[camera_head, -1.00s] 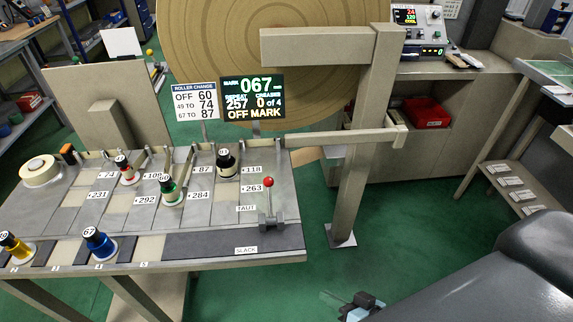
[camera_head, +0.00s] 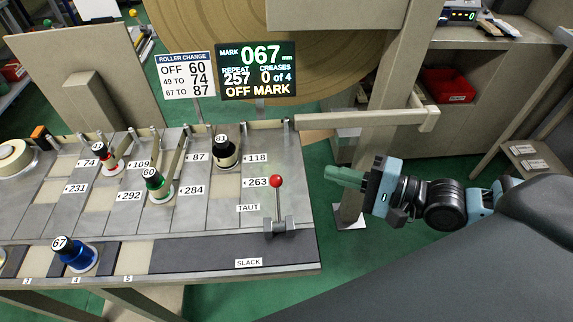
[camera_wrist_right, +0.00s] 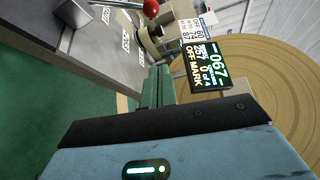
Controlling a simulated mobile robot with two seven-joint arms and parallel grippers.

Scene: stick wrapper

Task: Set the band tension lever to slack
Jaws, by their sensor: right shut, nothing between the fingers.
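The band tension lever (camera_head: 278,203) stands on the right end of the grey table, a thin rod with a red ball knob on a grey bracket. It points up toward the TAUT label (camera_head: 248,208); the SLACK label (camera_head: 248,263) is nearer the table's front edge. My right gripper (camera_head: 328,174) is shut and empty, to the right of the lever and apart from it, beyond the table's right edge. In the right wrist view its green fingers (camera_wrist_right: 157,88) are together, and the red knob (camera_wrist_right: 151,7) shows at the top edge. My left gripper is not in view.
A beige post (camera_head: 385,110) with a horizontal bar (camera_head: 380,124) stands behind my right gripper. The display (camera_head: 256,71) reads OFF MARK. The strip before the lever is clear.

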